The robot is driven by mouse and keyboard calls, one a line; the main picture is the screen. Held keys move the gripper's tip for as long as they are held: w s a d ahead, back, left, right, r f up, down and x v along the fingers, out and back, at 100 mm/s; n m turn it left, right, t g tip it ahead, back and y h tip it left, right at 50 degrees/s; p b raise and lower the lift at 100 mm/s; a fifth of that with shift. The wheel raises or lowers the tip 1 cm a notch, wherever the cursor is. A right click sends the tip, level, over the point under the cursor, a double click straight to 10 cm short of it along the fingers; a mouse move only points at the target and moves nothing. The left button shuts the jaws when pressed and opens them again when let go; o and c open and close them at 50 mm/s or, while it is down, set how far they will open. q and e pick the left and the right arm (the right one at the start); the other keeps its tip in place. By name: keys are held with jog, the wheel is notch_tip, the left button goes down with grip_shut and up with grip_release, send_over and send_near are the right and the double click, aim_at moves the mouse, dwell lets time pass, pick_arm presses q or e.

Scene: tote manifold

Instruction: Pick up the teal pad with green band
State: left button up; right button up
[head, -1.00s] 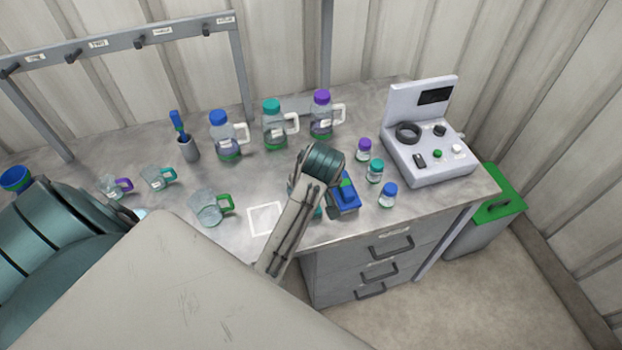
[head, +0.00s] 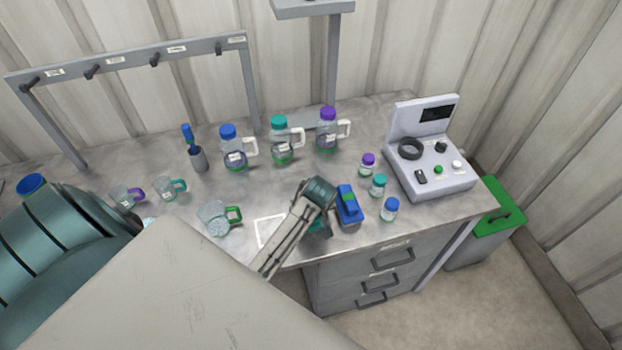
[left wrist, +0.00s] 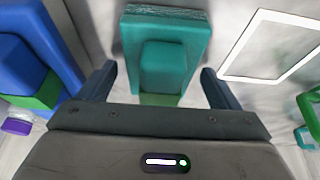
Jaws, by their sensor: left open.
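The teal pad with green band (left wrist: 163,60) lies in the left wrist view between the fingers of my left gripper (left wrist: 157,85). The gripper is open, with one finger on each side of the pad; I cannot tell whether either touches it. The green band shows near the gripper's palm, partly hidden by it. In the head view only a bit of the teal pad (head: 320,229) shows beside my forearm, which hides the rest and the gripper's fingers. My right gripper is not in view.
A blue pad with a green band (head: 349,205) lies close beside, also in the left wrist view (left wrist: 30,65). A white square outline (head: 270,231) and a green-handled cup (head: 217,218) are on the other side. Small jars (head: 390,208) stand to the right, jugs (head: 282,142) behind.

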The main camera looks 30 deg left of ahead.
pick_arm(q)
jog(key=c, duration=1.1)
jog(key=shift+r, duration=0.1)
jog(key=shift+r+b, duration=0.45)
notch_tip(320, 180, up, 2)
jog(key=shift+r+b, duration=0.1)
jog(key=shift+b, duration=0.65)
jog(key=s+b, duration=0.1)
jog(key=s, duration=0.4)
jog(key=s+d+r+b, duration=0.1)
jog(key=s+b, duration=0.1)
jog(key=s, duration=0.2)
jog(key=s+b, duration=0.2)
jog(key=s, duration=0.3)
jog(key=shift+s+d+r, duration=0.2)
jog(key=shift+s+d, duration=0.15)
jog(key=shift+s+r, duration=0.2)
jog(key=shift+s, duration=0.45)
